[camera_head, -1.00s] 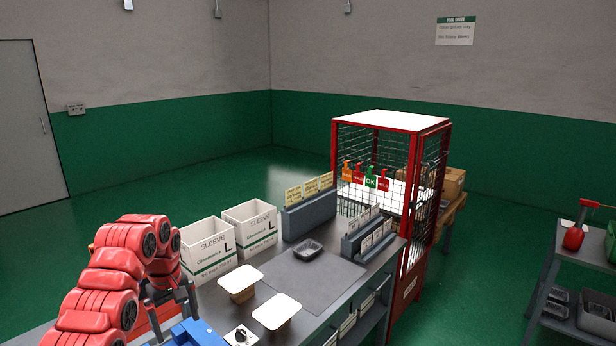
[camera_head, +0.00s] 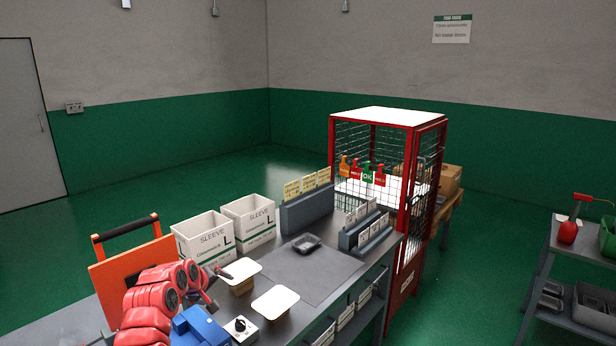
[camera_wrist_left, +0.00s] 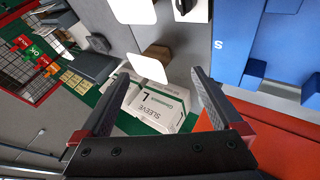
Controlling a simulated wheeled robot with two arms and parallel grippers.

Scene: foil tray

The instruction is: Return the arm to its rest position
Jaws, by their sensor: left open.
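My left arm is red and comes in from the lower left in the head view, drawn back over the near left end of the workbench. My left gripper (camera_head: 212,284) is near the left white pad, small and partly hidden by the arm. In the left wrist view the gripper (camera_wrist_left: 162,95) has its two dark fingers wide apart with nothing between them. A white sleeve box (camera_wrist_left: 150,106) shows beyond the fingers. A dark foil tray (camera_head: 306,243) lies on the grey mat (camera_head: 312,275), apart from the gripper. My right gripper is not in view.
Two white sleeve boxes (camera_head: 203,237) stand at the bench's back edge. Two white-topped pads (camera_head: 275,301), a switch box (camera_head: 239,327) and a blue fixture (camera_head: 198,328) stand near the arm. An orange panel (camera_head: 126,269) stands behind it. A red mesh cage (camera_head: 388,170) is at the far end.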

